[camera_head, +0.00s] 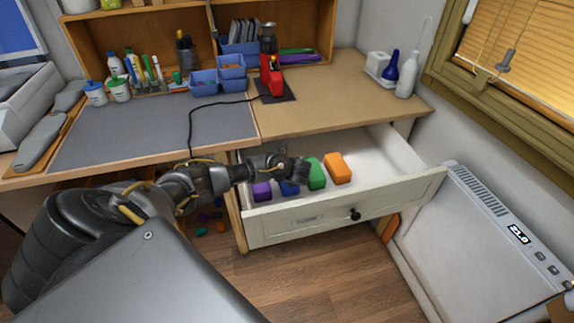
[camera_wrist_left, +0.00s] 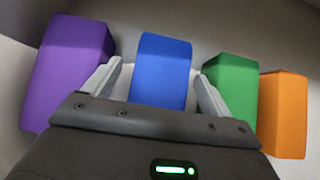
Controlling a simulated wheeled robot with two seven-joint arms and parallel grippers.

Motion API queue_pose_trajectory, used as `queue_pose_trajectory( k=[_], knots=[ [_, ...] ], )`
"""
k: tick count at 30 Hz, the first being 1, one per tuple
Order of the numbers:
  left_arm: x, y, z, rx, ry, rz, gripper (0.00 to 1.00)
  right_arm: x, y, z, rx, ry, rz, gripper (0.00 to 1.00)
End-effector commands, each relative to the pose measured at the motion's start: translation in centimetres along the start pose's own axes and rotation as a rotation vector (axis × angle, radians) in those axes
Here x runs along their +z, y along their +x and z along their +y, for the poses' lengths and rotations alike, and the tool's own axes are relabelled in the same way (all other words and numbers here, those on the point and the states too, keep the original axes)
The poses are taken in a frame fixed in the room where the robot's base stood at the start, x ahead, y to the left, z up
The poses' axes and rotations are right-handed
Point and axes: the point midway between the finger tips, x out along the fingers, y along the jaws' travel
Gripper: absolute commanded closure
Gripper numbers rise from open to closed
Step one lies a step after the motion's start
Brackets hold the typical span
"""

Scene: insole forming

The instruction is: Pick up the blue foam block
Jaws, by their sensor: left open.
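The blue foam block (camera_wrist_left: 163,68) stands in the open drawer, between a purple block (camera_wrist_left: 66,68) and a green block (camera_wrist_left: 236,86). In the head view the blue block (camera_head: 289,188) is partly hidden by my left gripper (camera_head: 292,170). In the left wrist view my left gripper (camera_wrist_left: 158,92) is open. One finger is on each side of the blue block, near its lower part. I cannot tell whether either finger touches it. An orange block (camera_wrist_left: 284,112) stands to the right of the green one. My right gripper is not in view.
The drawer's front panel (camera_head: 345,206) with a dark knob stands in front of the blocks. The drawer floor is free to the right of the orange block. The desk top (camera_head: 335,100) is above and behind the drawer. A grey heater-like unit (camera_head: 490,250) stands at the right.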

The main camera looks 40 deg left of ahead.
Motion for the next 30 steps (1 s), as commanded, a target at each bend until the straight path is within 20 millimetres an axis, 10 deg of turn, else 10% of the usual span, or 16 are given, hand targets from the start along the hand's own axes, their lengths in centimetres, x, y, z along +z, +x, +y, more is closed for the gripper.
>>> queue_pose_trajectory(
  k=[10, 21, 30],
  knots=[
    [0.01, 0.99, -0.05, -0.001, 0.000, -0.001, 0.15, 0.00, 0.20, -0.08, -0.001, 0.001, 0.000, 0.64],
    [-0.03, 0.98, -0.03, -0.001, 0.000, 0.000, 0.63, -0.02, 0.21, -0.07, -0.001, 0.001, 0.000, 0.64],
    [0.16, 0.79, -0.05, -0.001, -0.001, 0.000, 0.64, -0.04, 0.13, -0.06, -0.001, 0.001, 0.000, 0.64]
  ],
)
